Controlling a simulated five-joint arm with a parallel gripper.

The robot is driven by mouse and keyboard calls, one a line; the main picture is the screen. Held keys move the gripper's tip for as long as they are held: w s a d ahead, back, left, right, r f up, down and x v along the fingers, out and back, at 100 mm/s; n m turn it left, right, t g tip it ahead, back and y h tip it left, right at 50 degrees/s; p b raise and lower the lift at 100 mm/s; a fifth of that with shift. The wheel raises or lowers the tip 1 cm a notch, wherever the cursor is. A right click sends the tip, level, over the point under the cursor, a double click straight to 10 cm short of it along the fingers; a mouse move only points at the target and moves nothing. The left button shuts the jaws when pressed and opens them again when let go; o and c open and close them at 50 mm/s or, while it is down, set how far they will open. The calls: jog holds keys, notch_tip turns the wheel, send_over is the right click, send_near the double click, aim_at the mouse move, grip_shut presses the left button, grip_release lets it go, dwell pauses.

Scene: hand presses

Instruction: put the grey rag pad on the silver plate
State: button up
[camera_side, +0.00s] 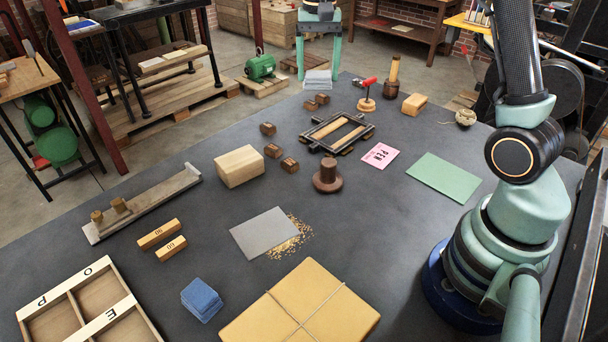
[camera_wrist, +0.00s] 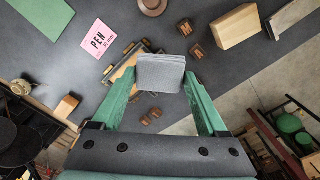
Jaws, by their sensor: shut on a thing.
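The grey rag pad (camera_wrist: 160,72) is between the two teal fingers of my gripper (camera_wrist: 162,90) in the wrist view. In the side view the pad (camera_side: 318,80) hangs between the fingertips of my gripper (camera_side: 318,72) at the back of the table, apparently raised. My gripper is shut on it. The silver plate (camera_side: 262,233) is a flat grey sheet lying bare near the table's middle, well in front of my gripper. Brown crumbs (camera_side: 294,238) lie along its right edge. The plate does not show in the wrist view.
A dark frame with wooden bars (camera_side: 338,131), a brown knob (camera_side: 327,177), small wooden blocks (camera_side: 272,151) and a larger block (camera_side: 239,166) stand behind the plate. A blue pad (camera_side: 202,299) and a tied parcel (camera_side: 302,306) are in front.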

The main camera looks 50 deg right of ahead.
jog(key=s+a+n, duration=0.2)
jog(key=a+n, duration=0.3)
jog(key=a, duration=0.9)
jog(key=n, duration=0.4)
send_over(264, 231)
notch_tip(264, 231, down, 20)
jog(key=shift+f, duration=0.15)
jog(key=shift+f, duration=0.2)
jog(key=o, duration=1.2)
jog(key=shift+o, duration=0.2)
jog(key=shift+r, duration=0.1)
